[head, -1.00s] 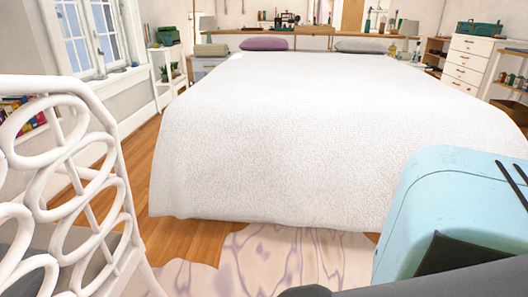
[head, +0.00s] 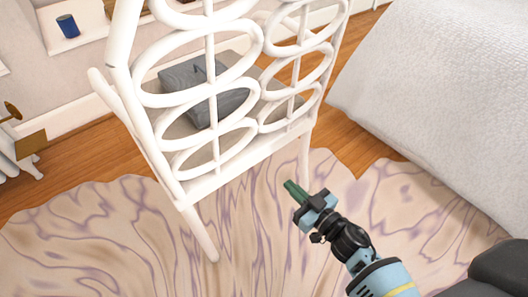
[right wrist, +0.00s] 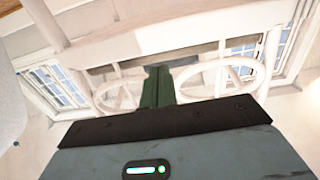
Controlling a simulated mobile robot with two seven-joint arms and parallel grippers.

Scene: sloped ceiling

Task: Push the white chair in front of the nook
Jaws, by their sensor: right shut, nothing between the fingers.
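The white chair (head: 190,185) stands in the middle of the head view, with its back of looped white rings toward me and a grey cushion (head: 200,90) on its seat. My right gripper (head: 293,190) is shut and empty, just in front of the chair's right rear leg; I cannot tell whether it touches. In the right wrist view, the shut green fingers (right wrist: 157,87) point at the chair's white rings (right wrist: 215,80). I cannot make out the nook for certain. My left gripper is not in view.
A patterned rug (head: 110,240) covers the floor under the chair's near legs, with wood floor (head: 80,160) beyond. A bed with a white cover (head: 430,100) stands at the right. A blue cup (head: 67,26) sits on a ledge at the upper left.

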